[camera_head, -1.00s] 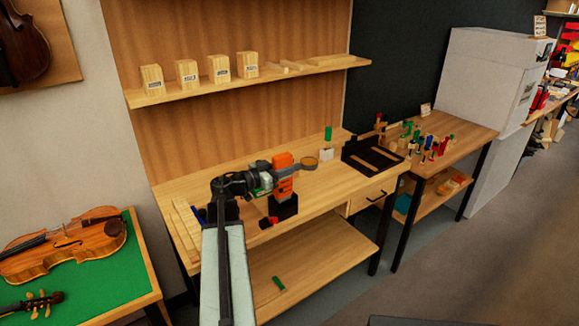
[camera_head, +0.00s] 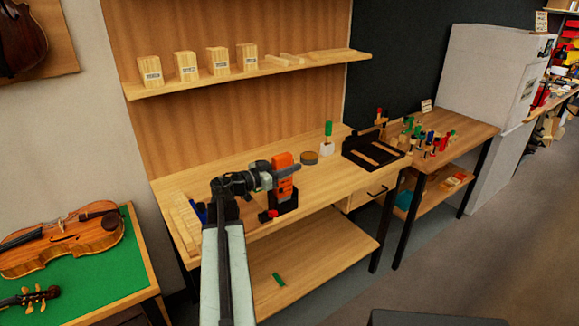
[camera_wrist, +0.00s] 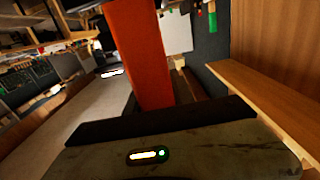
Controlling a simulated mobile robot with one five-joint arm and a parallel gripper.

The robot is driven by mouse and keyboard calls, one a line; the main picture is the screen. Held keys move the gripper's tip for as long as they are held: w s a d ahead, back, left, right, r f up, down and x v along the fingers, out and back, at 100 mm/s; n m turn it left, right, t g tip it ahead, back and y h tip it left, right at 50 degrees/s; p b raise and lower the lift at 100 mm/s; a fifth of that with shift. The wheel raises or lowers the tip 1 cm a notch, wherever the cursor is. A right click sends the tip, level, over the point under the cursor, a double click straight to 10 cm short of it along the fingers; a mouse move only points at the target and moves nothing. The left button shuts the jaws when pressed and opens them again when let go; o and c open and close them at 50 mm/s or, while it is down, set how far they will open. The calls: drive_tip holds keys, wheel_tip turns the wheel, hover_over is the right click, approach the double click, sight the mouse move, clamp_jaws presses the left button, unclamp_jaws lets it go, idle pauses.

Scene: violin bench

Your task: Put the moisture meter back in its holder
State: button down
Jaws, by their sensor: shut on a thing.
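The moisture meter (camera_head: 284,162) is an orange upright block at the front of the workbench. My gripper (camera_head: 284,172) is shut on it, its dark finger crossing the upper part. The meter also shows large and orange in the wrist view (camera_wrist: 138,50), slightly tilted in that picture. The black holder (camera_head: 286,204) stands on the bench directly below the meter. The meter's lower end meets the top of the holder; how deep it sits cannot be told. The holder is not clearly visible in the wrist view.
A small red-and-black item (camera_head: 267,215) lies left of the holder. A round tin (camera_head: 310,158), a white block with a green-handled tool (camera_head: 327,147) and a black tray (camera_head: 360,160) stand farther right. Wooden strips (camera_head: 184,222) lie at the left end.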

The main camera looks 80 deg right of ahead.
drive_tip(key=shift+f+b, duration=0.95)
drive_tip(key=shift+f, duration=0.15)
drive_tip(key=c, duration=1)
unclamp_jaws()
drive_tip(key=v, duration=0.7)
drive_tip(key=shift+w+a, duration=0.25)
drive_tip(key=shift+a, duration=0.05)
drive_tip(key=shift+r, duration=0.15)
